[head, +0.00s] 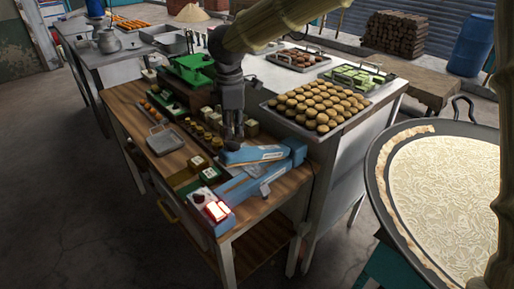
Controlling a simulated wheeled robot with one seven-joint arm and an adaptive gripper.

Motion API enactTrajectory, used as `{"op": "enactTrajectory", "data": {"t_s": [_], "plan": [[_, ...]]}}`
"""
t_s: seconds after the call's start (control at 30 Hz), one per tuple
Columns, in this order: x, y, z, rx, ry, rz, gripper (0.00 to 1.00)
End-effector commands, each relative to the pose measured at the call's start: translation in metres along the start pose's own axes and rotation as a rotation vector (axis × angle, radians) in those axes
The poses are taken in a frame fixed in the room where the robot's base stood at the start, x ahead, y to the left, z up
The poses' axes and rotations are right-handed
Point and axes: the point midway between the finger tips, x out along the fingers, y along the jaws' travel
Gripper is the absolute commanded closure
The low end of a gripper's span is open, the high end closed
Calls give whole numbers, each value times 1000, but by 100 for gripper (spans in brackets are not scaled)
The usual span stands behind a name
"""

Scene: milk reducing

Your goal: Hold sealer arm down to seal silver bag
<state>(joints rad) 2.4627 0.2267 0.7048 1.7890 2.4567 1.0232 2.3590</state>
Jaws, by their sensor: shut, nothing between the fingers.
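The blue sealer (238,189) lies along the front right of the wooden work table, with a glowing red switch (217,210) at its near end. Its blue sealer arm (254,154), with a white label, is at the far end of the base. A small grey-silver piece (253,170) shows between arm and base; it may be part of the silver bag, but I cannot tell. My gripper (233,143) points down at the left end of the sealer arm. It is shut and empty. Whether it touches the arm is unclear.
A metal tray (165,141), a green scale (190,69) and small weights (201,135) stand left of the sealer. A tray of round cookies (317,106) is on the counter behind. A large pan (386,184) stands at the right. Floor at the left is clear.

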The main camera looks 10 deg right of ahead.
Motion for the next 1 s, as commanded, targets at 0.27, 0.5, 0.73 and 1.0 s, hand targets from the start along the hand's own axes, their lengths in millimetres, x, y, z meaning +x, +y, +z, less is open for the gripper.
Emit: {"op": "enactTrajectory", "data": {"t_s": [0.27, 0.5, 0.73, 1.0], "plan": [[8, 0, 0, 0, -1, 0, 100], [15, 0, 0, 0, 0, 0, 100], [22, 0, 0, 0, 0, 0, 100], [25, -1, -1, 0, 0, -1, 100]]}}
